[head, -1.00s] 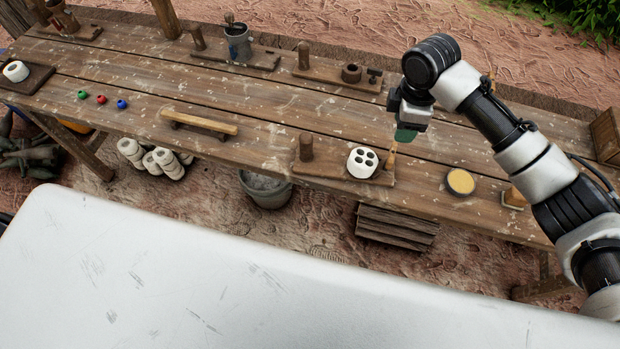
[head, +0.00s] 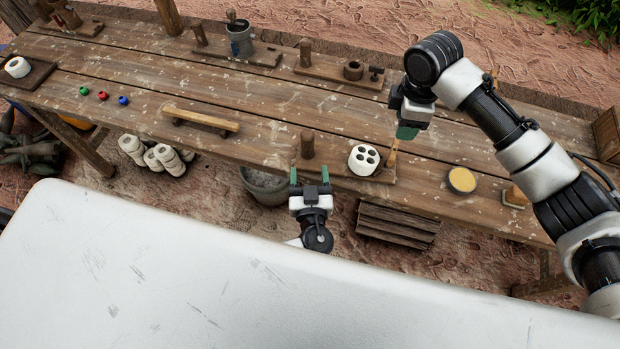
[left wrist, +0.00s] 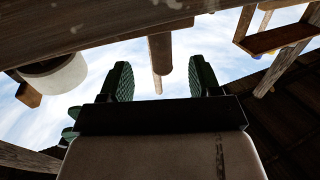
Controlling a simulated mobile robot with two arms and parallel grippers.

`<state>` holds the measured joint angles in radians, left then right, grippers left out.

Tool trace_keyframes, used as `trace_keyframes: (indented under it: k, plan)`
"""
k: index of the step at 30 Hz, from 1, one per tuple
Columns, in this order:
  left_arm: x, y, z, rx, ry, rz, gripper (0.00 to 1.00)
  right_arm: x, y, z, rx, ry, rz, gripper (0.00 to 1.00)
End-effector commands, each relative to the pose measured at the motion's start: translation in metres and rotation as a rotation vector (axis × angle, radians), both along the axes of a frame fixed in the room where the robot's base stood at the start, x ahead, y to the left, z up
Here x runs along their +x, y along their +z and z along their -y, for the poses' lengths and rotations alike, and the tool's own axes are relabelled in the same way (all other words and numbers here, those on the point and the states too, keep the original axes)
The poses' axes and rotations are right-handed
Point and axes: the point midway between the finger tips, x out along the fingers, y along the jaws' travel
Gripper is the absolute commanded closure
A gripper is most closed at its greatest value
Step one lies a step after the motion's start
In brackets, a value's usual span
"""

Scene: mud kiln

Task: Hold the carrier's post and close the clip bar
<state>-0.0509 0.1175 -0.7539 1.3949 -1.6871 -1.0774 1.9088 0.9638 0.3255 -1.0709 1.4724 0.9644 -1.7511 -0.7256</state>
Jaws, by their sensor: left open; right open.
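The carrier is a wooden board (head: 338,181) at the table's near edge. Its round brown post (head: 307,147) stands upright at the left end. A white block with several holes (head: 363,160) sits on its right part. A small upright light-wood piece at the right end looks like the clip bar (head: 393,158). My left gripper (head: 309,173) is open and empty, just in front of the post. In the left wrist view the post (left wrist: 160,54) shows between the spread fingers, with no clear contact. My right gripper (head: 407,128) is open above the right end, its fingertips partly hidden.
A yellow-topped round dish (head: 461,181) stands right of the carrier. A wooden bar on feet (head: 200,120) lies to the left. A similar board (head: 330,76) with post stands behind. A bucket (head: 264,185) and stacked planks (head: 397,226) are below. The table's middle is clear.

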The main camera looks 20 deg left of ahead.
Motion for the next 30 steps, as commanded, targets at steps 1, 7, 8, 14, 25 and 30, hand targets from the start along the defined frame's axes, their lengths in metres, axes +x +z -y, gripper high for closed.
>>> trace_keyframes:
  k: [1,7,8,14,25,30]
  plan:
    - [0.007,0.0,-0.002,0.001,0.001,0.001,0.37,0.0,0.0,0.0,0.0,0.0,0.0,0.57]
    - [0.041,0.0,-0.013,0.001,0.001,-0.001,0.37,0.0,0.0,0.0,0.0,0.0,0.0,0.57]
    - [0.047,0.0,-0.015,-0.001,0.001,-0.001,0.37,0.0,0.0,0.0,0.0,0.0,0.0,0.57]
    - [0.077,0.0,-0.024,0.001,0.001,-0.003,0.37,0.0,0.0,0.0,0.0,0.0,0.0,0.57]
    - [0.094,-0.001,-0.03,-0.001,0.0,-0.005,0.37,0.0,0.0,0.0,0.0,0.0,0.0,0.57]
    - [0.094,-0.001,-0.03,-0.001,-0.001,-0.005,0.4,0.0,0.0,0.0,0.0,0.0,0.0,0.57]
